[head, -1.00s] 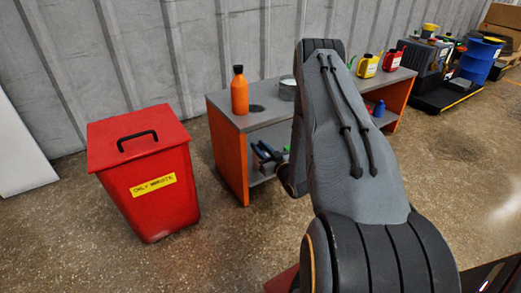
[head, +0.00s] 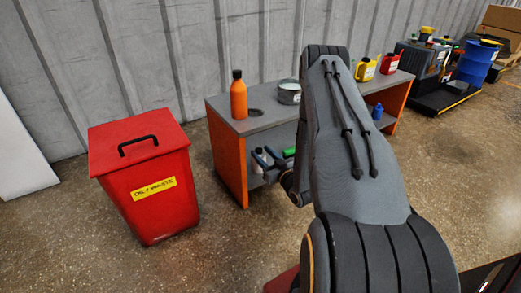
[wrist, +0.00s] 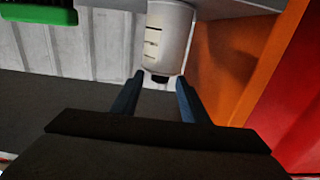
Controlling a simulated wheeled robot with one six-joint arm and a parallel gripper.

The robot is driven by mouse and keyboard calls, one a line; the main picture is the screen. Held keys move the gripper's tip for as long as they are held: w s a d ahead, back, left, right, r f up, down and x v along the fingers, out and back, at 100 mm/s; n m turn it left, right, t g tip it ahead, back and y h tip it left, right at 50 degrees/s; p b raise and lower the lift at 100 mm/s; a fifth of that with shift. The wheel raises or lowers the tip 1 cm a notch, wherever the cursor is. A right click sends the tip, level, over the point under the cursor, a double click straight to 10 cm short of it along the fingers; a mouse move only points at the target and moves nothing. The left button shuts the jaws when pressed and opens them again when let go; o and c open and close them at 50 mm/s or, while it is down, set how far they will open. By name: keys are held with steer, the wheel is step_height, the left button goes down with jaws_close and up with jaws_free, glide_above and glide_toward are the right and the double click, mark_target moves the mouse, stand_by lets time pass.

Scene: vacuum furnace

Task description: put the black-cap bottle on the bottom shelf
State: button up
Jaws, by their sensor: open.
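A white bottle with a black cap (wrist: 168,40) stands on the bottom shelf (wrist: 225,8), near the orange side panel; the wrist view shows it upside down. It also shows in the head view (head: 261,156), partly hidden by my gripper. My gripper (wrist: 159,88) is open. Its two blue fingers point at the bottle, with the black cap between or just beyond the tips; I see no clear grip on it. In the head view my gripper (head: 268,164) is at the shelf's open front, largely behind my arm.
The orange side panel (wrist: 235,50) stands close to the right finger. A green object (wrist: 38,14) lies along the shelf. A metal pot (head: 289,93) and yellow and red jugs stand on the table (head: 222,109). A red waste bin (head: 146,190) is left, with clear floor between.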

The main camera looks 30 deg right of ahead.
steer(key=s+p, duration=0.3)
steer(key=s, duration=0.6)
steer(key=shift+d, duration=0.15)
